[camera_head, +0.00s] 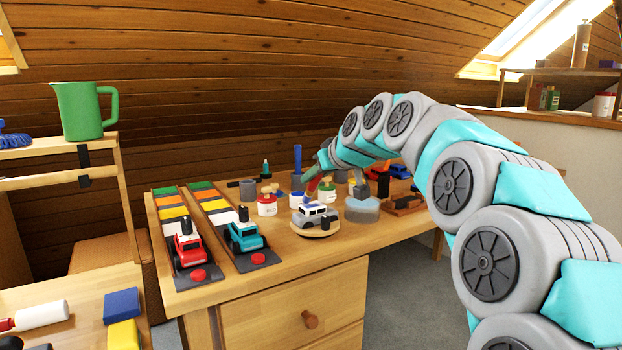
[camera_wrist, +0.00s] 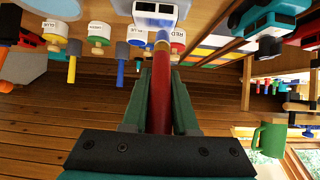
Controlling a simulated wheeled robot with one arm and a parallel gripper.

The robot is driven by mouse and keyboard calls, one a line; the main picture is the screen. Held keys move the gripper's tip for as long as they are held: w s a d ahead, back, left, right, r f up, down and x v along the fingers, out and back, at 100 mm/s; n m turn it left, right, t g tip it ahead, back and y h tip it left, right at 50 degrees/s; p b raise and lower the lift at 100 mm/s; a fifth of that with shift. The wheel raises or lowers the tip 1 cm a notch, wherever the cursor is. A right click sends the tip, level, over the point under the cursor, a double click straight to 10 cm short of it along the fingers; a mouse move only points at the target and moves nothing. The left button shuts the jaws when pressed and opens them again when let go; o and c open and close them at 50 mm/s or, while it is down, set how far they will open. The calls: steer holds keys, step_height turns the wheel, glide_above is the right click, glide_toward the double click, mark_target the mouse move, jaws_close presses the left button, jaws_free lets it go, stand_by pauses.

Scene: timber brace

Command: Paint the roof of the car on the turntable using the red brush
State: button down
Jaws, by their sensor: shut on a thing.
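The red-labelled jar (camera_head: 267,205) stands left of the car, with a green jar (camera_head: 327,191) behind it. Two colour-striped boards with a red truck (camera_head: 187,248) and a teal truck (camera_head: 243,235) fill the table's left.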

steer(key=shift+s+a+b, duration=0.4)
steer(key=shift+a+b, duration=0.05)
steer(key=shift+a, duration=0.1)
stand_by(0.9)
step_height(320, 180, up, 6)
steer(key=p, duration=0.3)
stand_by(0.5)
step_height(320, 180, up, 3)
steer(key=shift+f+p, duration=0.1)
steer(key=shift+p, duration=0.7)
stand_by(0.4)
